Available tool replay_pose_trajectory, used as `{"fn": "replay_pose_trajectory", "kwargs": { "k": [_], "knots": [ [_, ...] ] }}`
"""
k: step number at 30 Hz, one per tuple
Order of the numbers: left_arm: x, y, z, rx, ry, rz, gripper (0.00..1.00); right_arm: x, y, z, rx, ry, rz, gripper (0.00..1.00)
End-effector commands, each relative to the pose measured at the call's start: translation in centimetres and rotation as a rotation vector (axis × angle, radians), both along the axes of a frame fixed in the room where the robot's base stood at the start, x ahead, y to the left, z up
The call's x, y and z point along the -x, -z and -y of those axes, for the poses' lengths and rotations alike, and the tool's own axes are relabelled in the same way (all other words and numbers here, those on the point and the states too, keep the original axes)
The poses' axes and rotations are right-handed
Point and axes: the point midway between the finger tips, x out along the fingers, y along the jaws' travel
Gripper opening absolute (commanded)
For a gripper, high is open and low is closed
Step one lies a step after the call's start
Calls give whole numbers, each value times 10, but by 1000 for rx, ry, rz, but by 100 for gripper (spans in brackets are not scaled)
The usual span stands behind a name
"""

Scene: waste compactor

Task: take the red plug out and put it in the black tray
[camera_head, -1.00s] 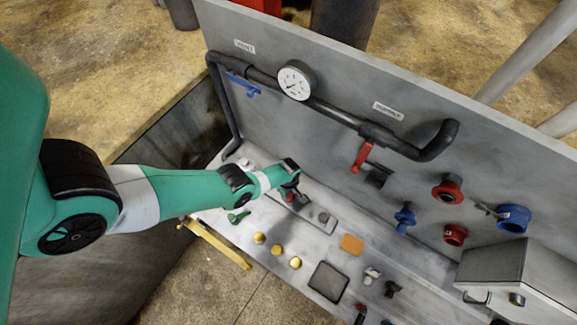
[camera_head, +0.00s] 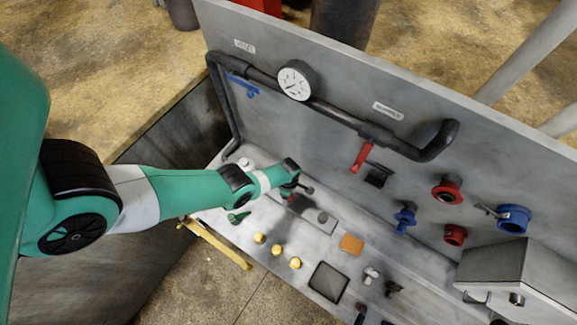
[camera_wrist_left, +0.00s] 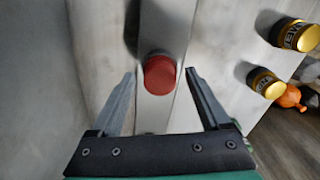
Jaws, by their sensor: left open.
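The red plug (camera_wrist_left: 160,74) stands in a grey plate in the left wrist view, its round top facing the camera. My left gripper (camera_wrist_left: 160,84) is open, with one finger on each side of the plug and a visible gap to both. In the head view my left gripper (camera_head: 299,187) is over the back left of the bench, and the plug is mostly hidden by it. The black tray (camera_head: 328,282) lies flat and empty near the front edge of the bench, to the right of the gripper. My right gripper is not in view.
Several yellow caps (camera_head: 276,249) and a green part (camera_head: 238,217) line the front edge. An orange square (camera_head: 351,244) lies behind the tray. The upright panel (camera_head: 330,150) with a pipe, gauge (camera_head: 294,80) and red lever (camera_head: 361,157) rises close behind the gripper.

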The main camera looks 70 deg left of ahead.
Motion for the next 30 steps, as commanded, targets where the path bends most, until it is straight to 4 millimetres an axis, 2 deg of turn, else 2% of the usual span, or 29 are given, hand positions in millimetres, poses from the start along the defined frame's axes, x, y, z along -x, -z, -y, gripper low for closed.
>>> {"fn": "replay_pose_trajectory", "kwargs": {
  "k": [8,16,23,30],
  "knots": [
    [0,0,0,0,18,0,77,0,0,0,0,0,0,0],
    [0,0,0,0,406,0,77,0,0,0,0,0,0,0],
    [0,0,0,0,517,0,77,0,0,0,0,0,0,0],
    [0,0,0,0,873,0,77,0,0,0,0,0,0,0]
  ]
}}
